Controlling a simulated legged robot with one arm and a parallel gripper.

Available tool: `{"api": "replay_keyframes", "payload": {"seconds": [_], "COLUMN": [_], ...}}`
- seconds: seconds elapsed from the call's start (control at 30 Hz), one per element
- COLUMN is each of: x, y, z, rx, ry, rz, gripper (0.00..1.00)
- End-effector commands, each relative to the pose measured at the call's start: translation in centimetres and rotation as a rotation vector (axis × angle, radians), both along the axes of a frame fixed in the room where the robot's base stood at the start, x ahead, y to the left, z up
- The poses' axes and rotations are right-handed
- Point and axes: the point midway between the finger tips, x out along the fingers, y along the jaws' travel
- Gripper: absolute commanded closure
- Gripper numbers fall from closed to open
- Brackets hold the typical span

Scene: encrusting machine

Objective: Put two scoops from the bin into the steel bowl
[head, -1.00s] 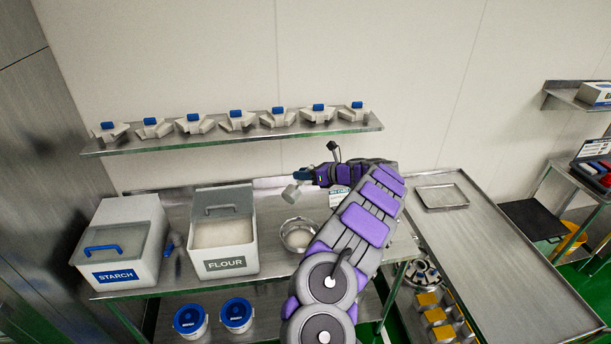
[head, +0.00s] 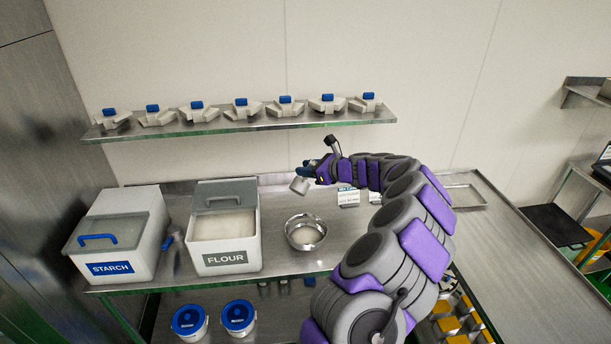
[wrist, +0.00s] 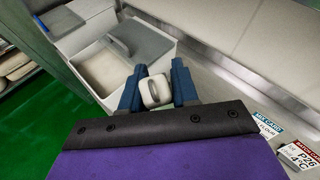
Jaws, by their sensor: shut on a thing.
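The flour bin (head: 226,262) stands on the steel bench with its lid tipped back and pale flour (head: 222,226) showing inside. The steel bowl (head: 305,243) sits to its right, with pale powder in the bottom. My gripper (head: 312,170) is above and behind the bowl, shut on a grey-white scoop (head: 299,185). The scoop hangs tilted, and I cannot tell whether it holds flour. In the wrist view the scoop (wrist: 155,91) shows between the two blue fingers, with the open flour bin (wrist: 88,83) beyond. The bowl does not show in the wrist view.
The starch bin (head: 112,268) stands at the left with its lid closed. Another scoop (head: 176,238) sits between the bins. A shelf (head: 240,126) with several moulded parts hangs above the bench. Small cards (head: 348,197) stand right of the gripper. Two lidded tubs (head: 189,322) are below.

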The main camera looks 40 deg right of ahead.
Motion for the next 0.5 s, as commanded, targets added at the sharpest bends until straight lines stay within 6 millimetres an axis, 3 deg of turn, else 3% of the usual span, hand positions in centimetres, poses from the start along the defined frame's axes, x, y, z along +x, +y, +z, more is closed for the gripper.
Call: {"api": "replay_keyframes", "payload": {"seconds": [0.5], "x": [-0.4], "y": [3.0], "z": [-0.3], "rx": [-0.162], "ry": [-0.039], "rz": [0.002], "gripper": [1.0]}}
